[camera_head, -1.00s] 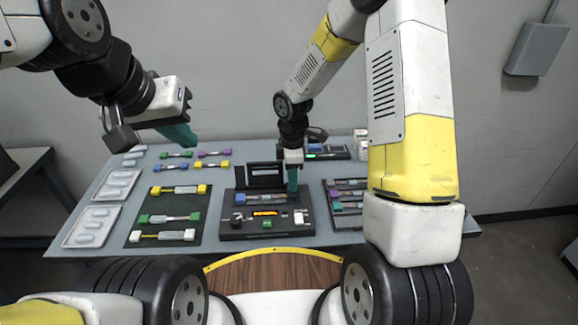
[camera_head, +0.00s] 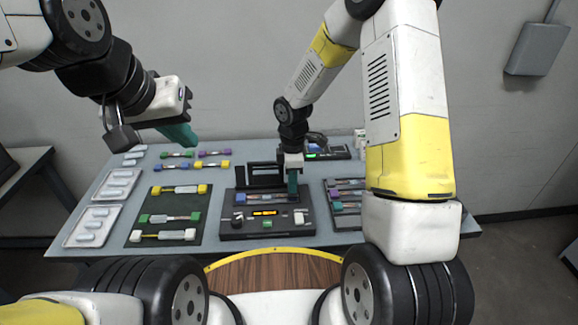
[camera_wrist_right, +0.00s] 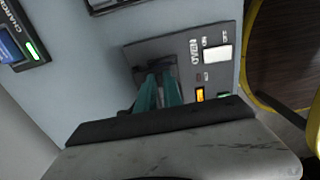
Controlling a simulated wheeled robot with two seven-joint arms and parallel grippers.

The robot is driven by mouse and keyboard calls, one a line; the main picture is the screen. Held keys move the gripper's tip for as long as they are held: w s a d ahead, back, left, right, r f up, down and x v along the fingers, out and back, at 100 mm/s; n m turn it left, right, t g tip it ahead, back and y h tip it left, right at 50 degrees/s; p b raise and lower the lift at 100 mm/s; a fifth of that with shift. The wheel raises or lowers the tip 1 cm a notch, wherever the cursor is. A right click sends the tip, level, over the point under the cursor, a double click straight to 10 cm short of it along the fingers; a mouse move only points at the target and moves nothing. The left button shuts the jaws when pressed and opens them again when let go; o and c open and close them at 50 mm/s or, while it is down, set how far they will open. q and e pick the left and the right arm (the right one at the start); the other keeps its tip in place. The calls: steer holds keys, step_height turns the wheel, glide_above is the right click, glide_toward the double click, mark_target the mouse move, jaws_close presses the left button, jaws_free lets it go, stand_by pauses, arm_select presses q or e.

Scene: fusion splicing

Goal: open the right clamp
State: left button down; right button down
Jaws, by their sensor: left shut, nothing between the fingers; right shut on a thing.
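The black splicer (camera_head: 235,226) stands in the middle of the table with its lid (camera_head: 257,177) raised. A blue-ended fibre piece (camera_head: 243,199) lies across it. My right gripper (camera_head: 293,194) points down at the right end of the splicer's fibre line. Its teal fingers also show in the right wrist view (camera_wrist_right: 162,92), shut on the dark right clamp (camera_wrist_right: 158,68). The fingers hide much of the clamp, and its open or shut state is unclear. My left gripper (camera_head: 180,134) is shut and empty, raised above the table's back left.
A dark mat (camera_head: 155,210) with several fibre pieces lies left of the splicer, and white trays (camera_head: 92,225) lie further left. A tray of fibre pieces (camera_head: 347,195) stands close on the right. In the right wrist view, a white oven switch (camera_wrist_right: 215,54) is near the fingers.

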steer(key=shift+w, duration=0.1)
steer(key=g, duration=0.1)
steer(key=w+g, duration=0.1)
steer(key=shift+r+g, duration=0.35)
steer(key=shift+g, duration=0.05)
steer(key=shift+w+r+g, duration=0.2)
steer(key=shift+w+g, duration=0.2)
steer(key=shift+g, duration=0.6)
steer(key=shift+w+r+g, duration=0.15)
steer(key=shift+w+g, duration=0.2)
steer(key=shift+g, duration=0.65)
steer(key=c, duration=1.5)
jaws_free()
steer(key=shift+r, duration=0.1)
